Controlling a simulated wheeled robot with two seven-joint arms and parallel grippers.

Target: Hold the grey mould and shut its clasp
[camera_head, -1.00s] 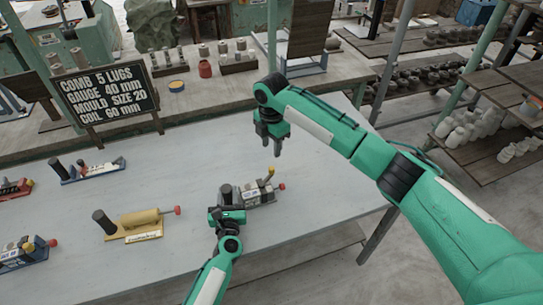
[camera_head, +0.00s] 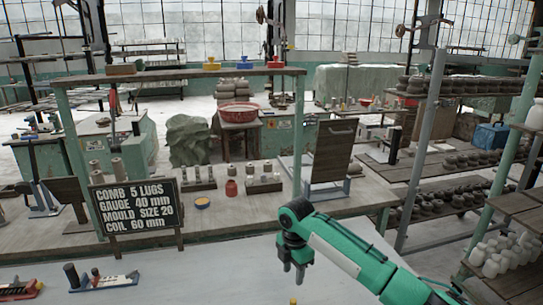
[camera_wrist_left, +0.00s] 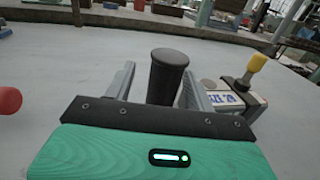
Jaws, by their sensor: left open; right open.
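The grey mould (camera_wrist_left: 240,100) lies on the table in the left wrist view, to the right of my left gripper (camera_wrist_left: 158,72). Its black upright handle (camera_wrist_left: 168,76) stands between the two open fingers, with a gap visible at least on the left side. The clasp lever with a yellow tip (camera_wrist_left: 257,62) sticks up and tilts from the mould. In the head view only a small yellow tip (camera_head: 293,301) shows at the bottom edge; the rest of the mould and my left gripper are out of frame there. My right gripper (camera_head: 293,268) is open, empty and above the table.
A blue-based mould (camera_head: 103,281) and a red one (camera_head: 18,290) lie at the table's left. A black sign (camera_head: 136,208) stands behind them. A red knob (camera_wrist_left: 8,102) shows at the left wrist view's left edge. Shelves with pots (camera_head: 455,165) stand at right.

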